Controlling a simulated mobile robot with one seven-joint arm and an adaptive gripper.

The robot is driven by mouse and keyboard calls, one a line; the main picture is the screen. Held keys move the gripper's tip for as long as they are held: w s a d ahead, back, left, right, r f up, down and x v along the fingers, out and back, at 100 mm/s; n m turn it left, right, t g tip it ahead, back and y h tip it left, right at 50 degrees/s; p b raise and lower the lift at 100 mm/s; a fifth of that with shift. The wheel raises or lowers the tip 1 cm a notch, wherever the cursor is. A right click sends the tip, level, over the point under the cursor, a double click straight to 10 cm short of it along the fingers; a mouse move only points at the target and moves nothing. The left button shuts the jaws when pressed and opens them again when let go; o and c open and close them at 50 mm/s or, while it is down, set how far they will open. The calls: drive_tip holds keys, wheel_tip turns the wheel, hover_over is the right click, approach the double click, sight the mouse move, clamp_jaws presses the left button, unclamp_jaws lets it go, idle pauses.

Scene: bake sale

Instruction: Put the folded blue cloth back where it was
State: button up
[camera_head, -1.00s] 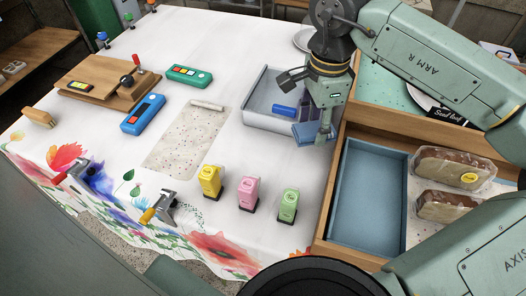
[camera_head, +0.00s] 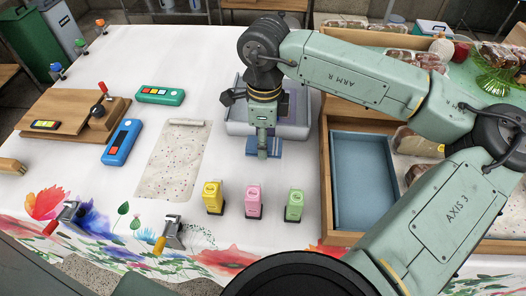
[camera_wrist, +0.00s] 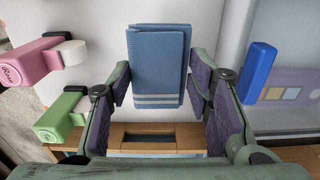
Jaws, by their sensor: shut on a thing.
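The folded blue cloth (camera_head: 250,147), with pale stripes near one end, is held by my gripper (camera_head: 264,152) at the front of the grey tray. In the head view the fingers hide part of the cloth. I cannot tell exactly how high it is above the white tablecloth.
The grey tray (camera_head: 300,131) holds a blue block (camera_wrist: 258,72). Yellow (camera_head: 213,197), pink (camera_head: 253,201) and green (camera_head: 294,205) dispensers stand in front. A wooden display box (camera_head: 326,190) with a blue compartment (camera_head: 362,180) is at right. A speckled runner (camera_head: 172,165) lies at left.

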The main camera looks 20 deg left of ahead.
sight(264, 162)
drive_tip(key=shift+f+p, duration=0.45)
drive_tip(key=shift+f, duration=2.2)
drive_tip(key=shift+f+b, duration=0.2)
drive_tip(key=shift+b, duration=0.1)
drive_tip(key=o, duration=1.1)
drive_tip(key=shift+r, duration=0.1)
drive_tip(key=shift+r+p, duration=0.25)
drive_tip(key=shift+p, duration=0.15)
drive_tip(key=shift+r, duration=0.35)
wheel_tip(264, 162, up, 11)
drive_tip(key=shift+r+b, duration=0.1)
drive_tip(key=shift+b, duration=0.85)
